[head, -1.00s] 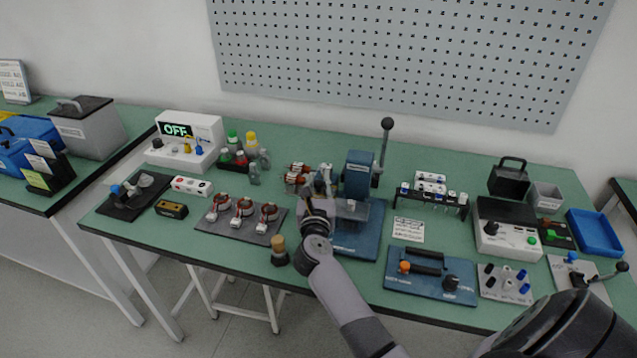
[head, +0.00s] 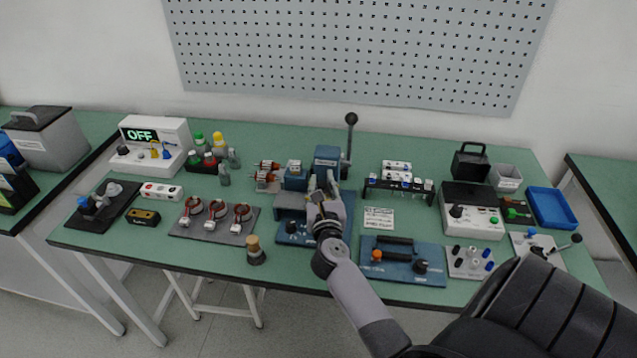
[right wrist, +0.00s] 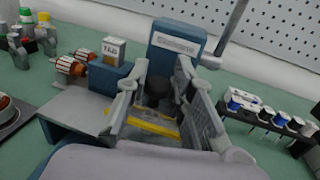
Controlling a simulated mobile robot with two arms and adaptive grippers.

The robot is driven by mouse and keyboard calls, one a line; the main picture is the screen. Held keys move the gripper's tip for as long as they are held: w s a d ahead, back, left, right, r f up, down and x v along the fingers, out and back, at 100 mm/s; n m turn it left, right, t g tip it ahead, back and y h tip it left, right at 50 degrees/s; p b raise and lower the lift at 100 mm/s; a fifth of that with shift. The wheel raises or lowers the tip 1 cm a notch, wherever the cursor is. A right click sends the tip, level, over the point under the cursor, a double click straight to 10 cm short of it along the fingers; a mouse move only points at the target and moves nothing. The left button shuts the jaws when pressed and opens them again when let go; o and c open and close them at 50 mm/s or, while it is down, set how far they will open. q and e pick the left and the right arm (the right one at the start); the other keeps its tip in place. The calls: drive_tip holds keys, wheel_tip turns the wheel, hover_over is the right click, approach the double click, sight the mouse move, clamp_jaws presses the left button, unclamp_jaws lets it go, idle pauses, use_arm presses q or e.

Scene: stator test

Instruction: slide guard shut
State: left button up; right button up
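The blue press (head: 326,160) with its upright black-knobbed lever (head: 351,120) stands on a blue base at the middle of the table. It also shows in the right wrist view (right wrist: 178,40). My right gripper (head: 322,186) is at the front of the press. In the right wrist view its fingers (right wrist: 163,72) are spread, with a dark cylinder (right wrist: 158,92) and a yellow strip (right wrist: 152,128) seen between them. A flat grey plate (right wrist: 85,115) lies to their left. I cannot tell for certain which part is the guard, or whether a finger touches it. My left gripper is out of view.
An orange-and-metal rotor (right wrist: 70,66) and a small box marked TAG (right wrist: 113,48) stand left of the press. A rack with blue and white parts (head: 398,186) is on the right. A blue panel with black handles (head: 402,262) lies front right.

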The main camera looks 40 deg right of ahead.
drive_tip(key=o, duration=0.4)
drive_tip(key=shift+s+d, duration=0.15)
drive_tip(key=shift+s+a, duration=0.25)
drive_tip(key=shift+a, duration=0.05)
drive_tip(key=v, duration=1.1)
drive_tip(key=shift+s, duration=0.15)
